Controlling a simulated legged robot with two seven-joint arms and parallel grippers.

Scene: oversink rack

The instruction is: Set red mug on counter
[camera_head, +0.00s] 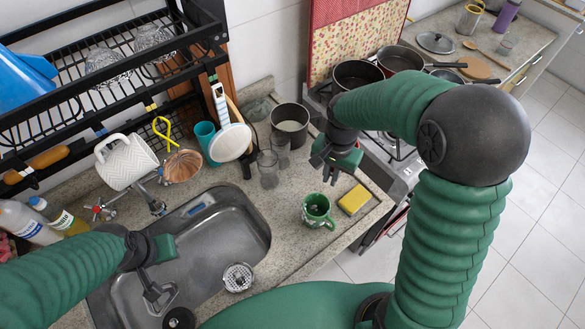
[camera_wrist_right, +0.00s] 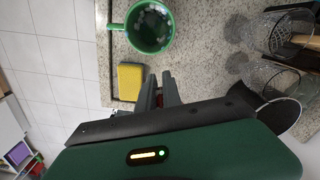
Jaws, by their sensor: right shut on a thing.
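No whole red mug shows in either view. My right gripper (camera_head: 326,174) is above the counter (camera_head: 262,216), behind the green mug. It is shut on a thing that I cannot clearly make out.
A yellow sponge (camera_head: 354,199) lies right of the green mug by the counter's edge. Glasses (camera_head: 268,168) and a dark pot (camera_head: 290,122) stand behind. The sink (camera_head: 225,235) is at left, below the dish rack (camera_head: 110,65). The stove is beyond my right arm.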

